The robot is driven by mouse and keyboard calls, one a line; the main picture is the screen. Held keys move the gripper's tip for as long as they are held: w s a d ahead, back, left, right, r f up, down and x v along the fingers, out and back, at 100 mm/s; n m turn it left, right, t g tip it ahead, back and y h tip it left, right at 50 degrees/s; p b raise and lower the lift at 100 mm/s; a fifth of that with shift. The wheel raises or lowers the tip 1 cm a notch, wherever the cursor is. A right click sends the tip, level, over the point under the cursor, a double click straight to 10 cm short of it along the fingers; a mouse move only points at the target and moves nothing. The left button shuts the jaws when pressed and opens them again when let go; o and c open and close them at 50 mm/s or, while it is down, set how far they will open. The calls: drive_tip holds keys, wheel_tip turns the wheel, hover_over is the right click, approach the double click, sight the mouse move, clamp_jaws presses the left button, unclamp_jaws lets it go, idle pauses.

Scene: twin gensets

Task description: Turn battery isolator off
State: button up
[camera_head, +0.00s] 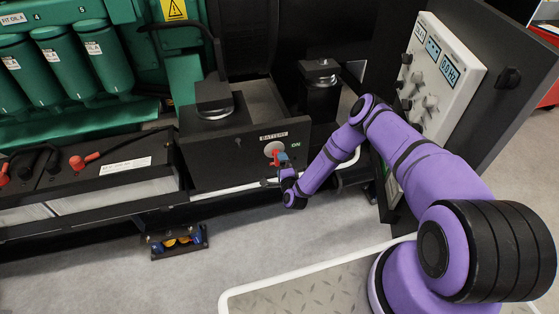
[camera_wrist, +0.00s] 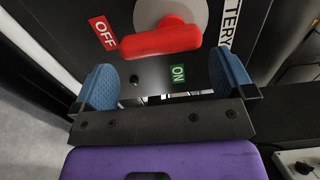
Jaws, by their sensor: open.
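The battery isolator is a grey disc (camera_head: 272,148) with a red handle, set on the front of a black box under a BATTERY label. In the wrist view the red handle (camera_wrist: 160,40) lies across the picture, in front of the grey disc (camera_wrist: 200,14). A red OFF label (camera_wrist: 103,32) is at its upper left and a green ON label (camera_wrist: 178,73) is below it. My gripper (camera_wrist: 164,80) is open, its blue fingers apart on either side below the handle, with nothing between them. In the head view my gripper (camera_head: 284,160) partly covers the handle.
Batteries (camera_head: 110,175) with red terminal caps lie to the left. A green engine (camera_head: 60,70) is behind them. A small tray (camera_head: 178,241) sits on the floor, which is otherwise clear there.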

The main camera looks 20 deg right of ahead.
drive_tip(key=s, duration=0.6)
drive_tip(key=shift+s, duration=0.2)
